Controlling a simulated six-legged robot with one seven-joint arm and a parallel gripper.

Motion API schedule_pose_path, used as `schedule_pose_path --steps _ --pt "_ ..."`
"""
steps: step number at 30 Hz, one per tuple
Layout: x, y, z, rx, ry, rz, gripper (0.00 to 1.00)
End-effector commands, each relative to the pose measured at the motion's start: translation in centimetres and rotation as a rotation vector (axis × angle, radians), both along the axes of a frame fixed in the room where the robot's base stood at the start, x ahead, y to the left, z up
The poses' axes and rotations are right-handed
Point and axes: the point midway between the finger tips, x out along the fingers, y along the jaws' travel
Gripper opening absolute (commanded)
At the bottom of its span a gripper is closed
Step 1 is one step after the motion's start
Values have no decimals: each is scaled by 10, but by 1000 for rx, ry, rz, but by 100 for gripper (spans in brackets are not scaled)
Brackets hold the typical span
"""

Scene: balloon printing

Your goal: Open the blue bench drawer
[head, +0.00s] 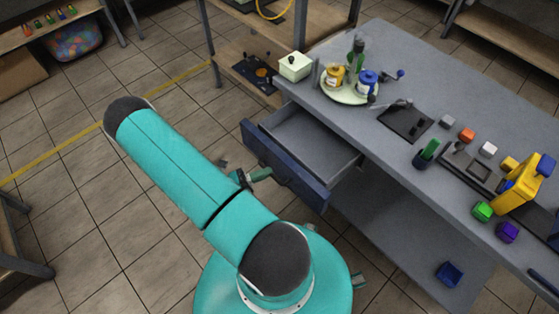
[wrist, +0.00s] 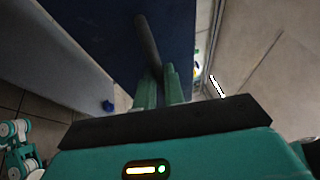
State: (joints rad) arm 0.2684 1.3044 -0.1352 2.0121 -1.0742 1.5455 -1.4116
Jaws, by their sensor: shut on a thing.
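The blue bench drawer (head: 300,175) stands pulled out from under the grey bench, and its empty grey inside shows in the head view. Its dark blue front fills the upper middle of the wrist view (wrist: 180,40). A dark bar handle (wrist: 147,45) runs along that front. My gripper (wrist: 160,82) has its two green fingers shut on the handle. In the head view my gripper (head: 262,174) is at the drawer front, partly hidden by my teal arm.
The grey bench top (head: 420,75) holds a round tray (head: 350,98) with jars, a white box (head: 295,66), a yellow device (head: 517,183) and several coloured blocks. A blue bin (head: 449,273) lies below the bench. Tiled floor left of the drawer is clear.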

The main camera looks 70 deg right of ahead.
Motion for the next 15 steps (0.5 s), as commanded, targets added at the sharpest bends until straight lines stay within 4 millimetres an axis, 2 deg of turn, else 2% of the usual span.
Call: schedule_pose_path --steps 6,15 --pt "10 21 0 -1 -1 1 0" --pt "11 24 0 -1 -1 0 0"
